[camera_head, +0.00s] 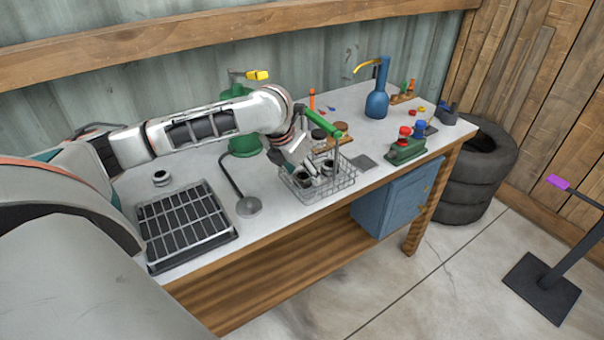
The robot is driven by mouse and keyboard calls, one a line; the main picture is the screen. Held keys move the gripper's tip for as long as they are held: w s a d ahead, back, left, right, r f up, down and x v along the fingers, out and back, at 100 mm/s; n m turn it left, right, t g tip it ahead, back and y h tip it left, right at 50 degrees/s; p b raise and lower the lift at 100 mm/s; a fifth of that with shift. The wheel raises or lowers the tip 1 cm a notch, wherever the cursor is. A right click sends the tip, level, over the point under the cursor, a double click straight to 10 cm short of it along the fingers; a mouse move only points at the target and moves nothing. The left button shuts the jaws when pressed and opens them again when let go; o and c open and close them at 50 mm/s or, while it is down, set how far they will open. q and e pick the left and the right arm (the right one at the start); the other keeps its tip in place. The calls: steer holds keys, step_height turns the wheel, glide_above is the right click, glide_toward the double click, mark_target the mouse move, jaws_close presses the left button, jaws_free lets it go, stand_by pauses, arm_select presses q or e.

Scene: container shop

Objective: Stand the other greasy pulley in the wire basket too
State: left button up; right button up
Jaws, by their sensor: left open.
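The wire basket (322,190) stands near the front edge of the workbench. Two small dark, round pieces with pale rims, which look like pulleys, are inside it: one at the left (303,181) and one further right (327,168). My left gripper (304,168) reaches down into the basket from above, open, close to the left piece. I cannot tell whether its fingers touch that piece. A similar dark and pale round piece (161,178) stands on the bench behind the drain grate. My right gripper is out of view.
A black slatted grate tray (186,226) and a ladle-like tool (248,206) lie left of the basket. A blue oil can (376,104), a green stand with a red knob (405,150) and a grey plate (363,162) are to the right.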

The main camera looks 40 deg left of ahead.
arm_select(q)
steer(key=p+v, duration=0.3)
steer(key=v, duration=0.9)
